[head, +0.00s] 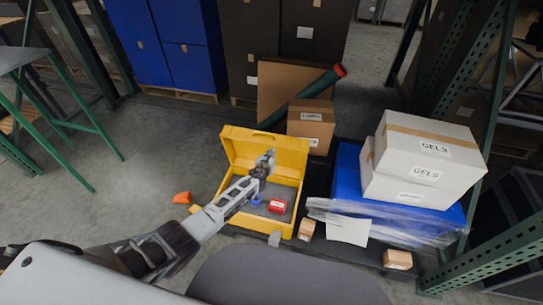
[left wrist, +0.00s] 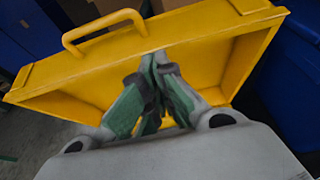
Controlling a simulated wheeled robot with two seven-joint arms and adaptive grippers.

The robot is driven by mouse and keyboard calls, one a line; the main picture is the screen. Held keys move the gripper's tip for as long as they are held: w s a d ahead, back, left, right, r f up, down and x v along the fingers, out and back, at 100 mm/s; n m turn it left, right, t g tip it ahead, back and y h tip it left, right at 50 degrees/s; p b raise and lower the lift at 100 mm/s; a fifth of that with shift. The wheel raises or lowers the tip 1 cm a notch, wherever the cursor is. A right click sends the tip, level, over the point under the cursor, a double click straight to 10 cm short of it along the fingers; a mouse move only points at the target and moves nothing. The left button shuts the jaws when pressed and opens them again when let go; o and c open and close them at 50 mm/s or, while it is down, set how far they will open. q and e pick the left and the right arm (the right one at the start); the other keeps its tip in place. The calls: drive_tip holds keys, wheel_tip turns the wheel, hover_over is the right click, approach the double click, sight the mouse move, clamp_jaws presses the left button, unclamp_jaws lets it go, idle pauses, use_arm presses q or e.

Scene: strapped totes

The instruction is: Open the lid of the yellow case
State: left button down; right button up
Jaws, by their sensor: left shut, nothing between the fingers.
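The yellow case (head: 292,229) stands on the floor in the middle of the head view. Its lid (head: 287,155) is raised and stands up at the back of the case. In the left wrist view the inside of the lid (left wrist: 100,80) and its handle (left wrist: 105,28) fill the upper part. My left gripper (head: 268,158) reaches over the open case to the front of the raised lid. Its fingers (left wrist: 160,58) are shut with nothing between them. Whether they touch the lid, I cannot tell. My right gripper is not in view.
A red box (head: 277,206) and a blue item (head: 257,201) lie in the case. To the right, white boxes (head: 420,160) sit on a blue tote (head: 347,165). A cardboard box (head: 311,125) and a green tube (head: 303,97) are behind. An orange piece (head: 182,198) lies on the floor left.

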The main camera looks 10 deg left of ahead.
use_arm(q)
drive_tip(key=shift+s, duration=0.1)
idle(0.3)
drive_tip(key=v, duration=1.1)
drive_tip(key=shift+s, duration=0.4)
idle(0.5)
drive_tip(key=shift+r, duration=0.1)
drive_tip(key=shift+n, duration=0.4)
